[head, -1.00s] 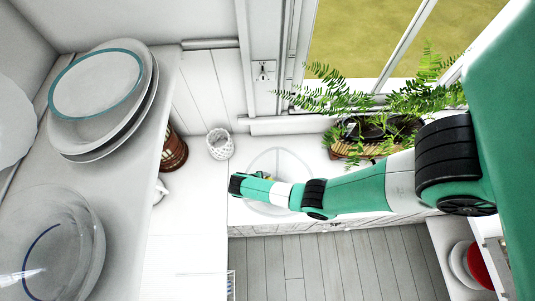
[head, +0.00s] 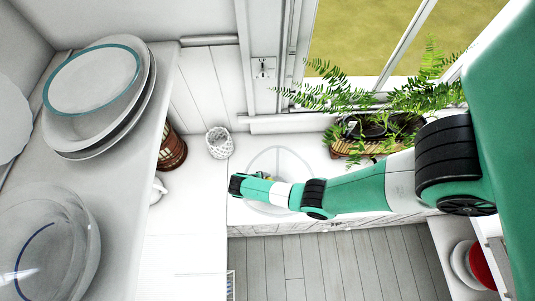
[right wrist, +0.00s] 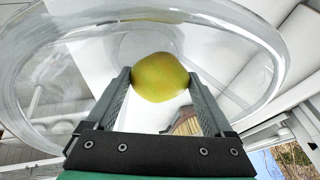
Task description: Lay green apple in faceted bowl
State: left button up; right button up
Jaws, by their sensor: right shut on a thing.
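The green apple (right wrist: 161,77) is yellow-green and sits between the fingertips of my right gripper (right wrist: 158,82), which is shut on it. A large clear glass bowl (right wrist: 270,38) curves around the apple in the right wrist view; I cannot tell whether the apple touches it. In the head view, a round clear rim (head: 281,150) shows on the white counter under my right arm. A small coloured patch beside the arm's end is too small to identify. My right gripper's fingers are mostly hidden there. My left gripper is not in view.
A shelf at left holds stacked plates (head: 98,82) and another large glass bowl (head: 45,245). A white woven cup (head: 219,142) and a brown basket (head: 172,150) stand on the counter. A planter with ferns (head: 375,130) sits by the window. A red bowl (head: 482,265) is at lower right.

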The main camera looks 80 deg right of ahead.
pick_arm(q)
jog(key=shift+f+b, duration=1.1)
pick_arm(e)
jog(key=shift+w+f, duration=0.2)
jog(key=shift+f, duration=1.15)
jog(key=o, duration=1.2)
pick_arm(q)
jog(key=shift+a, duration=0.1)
pick_arm(e)
jog(key=shift+s, duration=0.1)
jog(key=shift+s+a+r+p, duration=0.1)
jog(key=shift+r+p, duration=0.5)
jog(key=shift+p, duration=0.05)
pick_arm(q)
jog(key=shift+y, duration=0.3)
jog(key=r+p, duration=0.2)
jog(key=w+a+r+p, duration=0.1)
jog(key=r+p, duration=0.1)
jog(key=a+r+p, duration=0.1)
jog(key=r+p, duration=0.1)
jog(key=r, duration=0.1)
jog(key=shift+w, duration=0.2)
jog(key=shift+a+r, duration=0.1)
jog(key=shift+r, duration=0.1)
pick_arm(e)
jog(key=v, duration=0.7)
jog(key=shift+w+a, duration=0.15)
jog(key=shift+w, duration=0.15)
